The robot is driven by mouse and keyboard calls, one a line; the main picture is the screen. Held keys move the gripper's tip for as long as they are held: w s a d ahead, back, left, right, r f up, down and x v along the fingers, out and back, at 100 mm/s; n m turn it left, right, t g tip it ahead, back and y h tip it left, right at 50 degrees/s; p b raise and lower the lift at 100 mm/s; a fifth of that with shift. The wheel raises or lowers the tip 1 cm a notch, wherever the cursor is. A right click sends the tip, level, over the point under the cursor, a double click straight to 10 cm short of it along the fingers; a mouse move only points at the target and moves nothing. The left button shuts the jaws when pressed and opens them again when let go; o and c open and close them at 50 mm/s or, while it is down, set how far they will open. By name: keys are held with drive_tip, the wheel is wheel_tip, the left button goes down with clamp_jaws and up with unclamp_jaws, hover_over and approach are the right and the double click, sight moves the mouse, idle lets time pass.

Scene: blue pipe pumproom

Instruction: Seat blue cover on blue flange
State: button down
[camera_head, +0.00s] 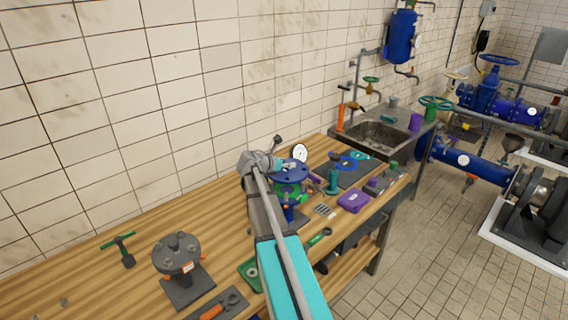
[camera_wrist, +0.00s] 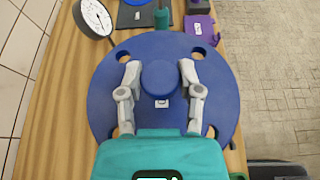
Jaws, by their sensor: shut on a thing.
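The blue cover (camera_wrist: 105,100) is a round disc with holes near its rim and a raised knob (camera_wrist: 160,78) in the middle. My gripper (camera_wrist: 159,70) is shut on this knob, one finger on each side. In the head view the cover (camera_head: 292,173) is level above a blue stand, the blue flange (camera_head: 289,213), with green between them. I cannot tell whether the cover touches what is below it. My arm hides part of the flange. In the wrist view the cover hides the flange fully.
A white-faced gauge (camera_head: 299,153) stands close behind the cover. A dark flange (camera_head: 176,253) stands on the wooden bench (camera_head: 130,290) at the left. A teal bottle-like item (camera_head: 332,182) and a purple box (camera_head: 353,200) lie to the right, before the sink (camera_head: 380,138).

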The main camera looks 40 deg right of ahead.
drive_tip(key=shift+f+b, duration=0.5)
drive_tip(key=shift+f+b, duration=0.3)
drive_tip(key=shift+b, duration=0.05)
drive_tip(key=shift+f+b, duration=3.25)
drive_tip(key=shift+f, duration=0.05)
drive_tip(key=shift+a+r, duration=0.1)
drive_tip(key=shift+c, duration=0.9)
unclamp_jaws()
